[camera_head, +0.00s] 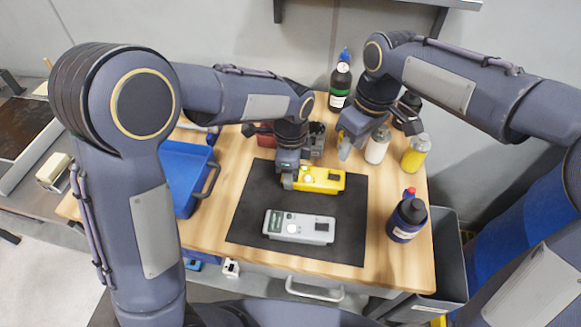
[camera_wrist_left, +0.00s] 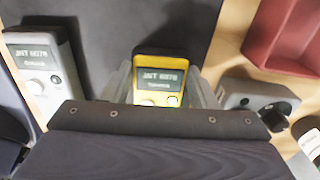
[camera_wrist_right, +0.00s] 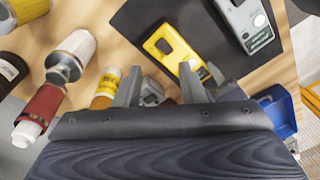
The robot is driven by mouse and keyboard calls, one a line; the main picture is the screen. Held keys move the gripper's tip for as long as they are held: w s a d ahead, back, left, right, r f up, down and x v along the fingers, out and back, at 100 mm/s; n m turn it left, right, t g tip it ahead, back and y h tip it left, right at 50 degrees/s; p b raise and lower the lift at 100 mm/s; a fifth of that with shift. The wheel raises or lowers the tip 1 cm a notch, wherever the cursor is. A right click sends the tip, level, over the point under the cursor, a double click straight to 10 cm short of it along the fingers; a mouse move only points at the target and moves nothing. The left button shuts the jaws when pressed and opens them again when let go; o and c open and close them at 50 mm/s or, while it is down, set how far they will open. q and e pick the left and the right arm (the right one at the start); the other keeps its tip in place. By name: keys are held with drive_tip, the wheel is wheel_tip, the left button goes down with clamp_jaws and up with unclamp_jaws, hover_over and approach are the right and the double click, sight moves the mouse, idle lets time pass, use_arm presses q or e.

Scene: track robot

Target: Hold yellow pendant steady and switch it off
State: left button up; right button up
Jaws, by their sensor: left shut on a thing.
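The yellow pendant (camera_head: 321,180) lies on the black mat (camera_head: 247,215), its dark screen and pale buttons facing up. My left gripper (camera_head: 288,183) is shut on its left end. In the left wrist view the yellow pendant (camera_wrist_left: 160,72) sits between the two fingers, with the screen and buttons visible. My right gripper (camera_head: 358,138) is open and empty, behind and to the right of the pendant. In the right wrist view the yellow pendant (camera_wrist_right: 172,48) lies beyond the finger tips, apart from them.
A grey pendant (camera_head: 299,227) lies on the mat in front of the yellow one. A blue bin (camera_head: 182,178) stands at the left. Several bottles stand at the back right, and a dark blue bottle (camera_head: 406,222) stands right of the mat. A red tray (camera_wrist_left: 288,38) is nearby.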

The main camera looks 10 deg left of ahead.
sight(330, 175)
use_arm(q)
drive_tip(key=o, duration=0.5)
drive_tip(key=c, duration=0.6)
use_arm(e)
drive_tip(key=shift+c, duration=0.5)
use_arm(q)
drive_tip(key=shift+c, duration=0.2)
use_arm(e)
drive_tip(key=a, duration=0.1)
drive_tip(key=a+n+h, duration=0.1)
drive_tip(key=a, duration=0.1)
drive_tip(key=shift+a+f, duration=0.2)
drive_tip(key=shift+a, duration=0.05)
clamp_jaws()
use_arm(q)
drive_tip(key=shift+a, duration=0.1)
use_arm(e)
drive_tip(key=shift+f, duration=3.3)
